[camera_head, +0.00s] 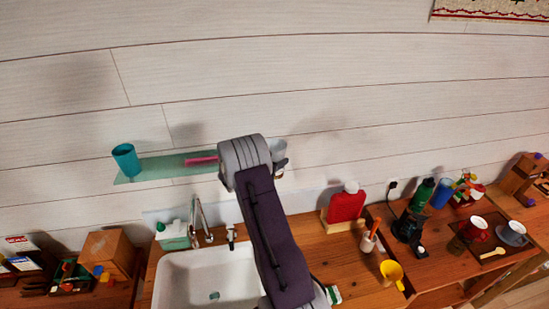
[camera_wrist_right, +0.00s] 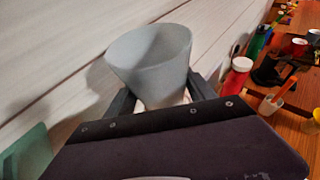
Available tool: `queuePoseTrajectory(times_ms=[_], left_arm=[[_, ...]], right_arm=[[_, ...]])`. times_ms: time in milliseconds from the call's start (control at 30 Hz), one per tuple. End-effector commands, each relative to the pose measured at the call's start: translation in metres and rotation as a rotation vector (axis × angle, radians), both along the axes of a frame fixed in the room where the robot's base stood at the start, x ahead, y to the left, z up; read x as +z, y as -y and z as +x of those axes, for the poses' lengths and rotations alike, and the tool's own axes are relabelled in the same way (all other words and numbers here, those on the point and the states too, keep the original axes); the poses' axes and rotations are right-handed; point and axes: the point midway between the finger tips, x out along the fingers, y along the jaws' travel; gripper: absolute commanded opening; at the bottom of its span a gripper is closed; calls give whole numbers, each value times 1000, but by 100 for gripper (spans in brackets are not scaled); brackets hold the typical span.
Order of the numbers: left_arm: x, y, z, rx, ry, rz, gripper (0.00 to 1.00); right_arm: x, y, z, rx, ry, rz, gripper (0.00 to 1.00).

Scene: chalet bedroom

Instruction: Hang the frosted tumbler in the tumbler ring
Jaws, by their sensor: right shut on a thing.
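The frosted tumbler (camera_wrist_right: 150,50) is pale grey and flares towards its open rim. In the right wrist view it stands between the two dark fingers of my right gripper (camera_wrist_right: 162,97), which is shut on it. In the head view a small part of the tumbler (camera_head: 279,149) shows just right of my arm's end, close to the white plank wall. My right arm hides most of the gripper there. I cannot make out the tumbler ring in either view; my arm may hide it. My left gripper is not in view.
A green glass shelf (camera_head: 155,167) on the wall bears a teal cup (camera_head: 126,159) and a pink item (camera_head: 201,160). Below are a white sink (camera_head: 180,276) with a tap, a red bottle (camera_head: 346,207) and a yellow funnel (camera_head: 392,271).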

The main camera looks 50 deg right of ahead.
Motion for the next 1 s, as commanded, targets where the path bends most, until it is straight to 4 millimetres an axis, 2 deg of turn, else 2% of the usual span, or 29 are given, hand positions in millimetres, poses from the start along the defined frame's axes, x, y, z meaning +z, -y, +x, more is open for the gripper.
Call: queuePoseTrajectory(times_ms=[1000], left_arm=[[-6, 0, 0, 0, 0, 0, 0]], right_arm=[[1, 3, 0, 1, 1, -1, 11]])
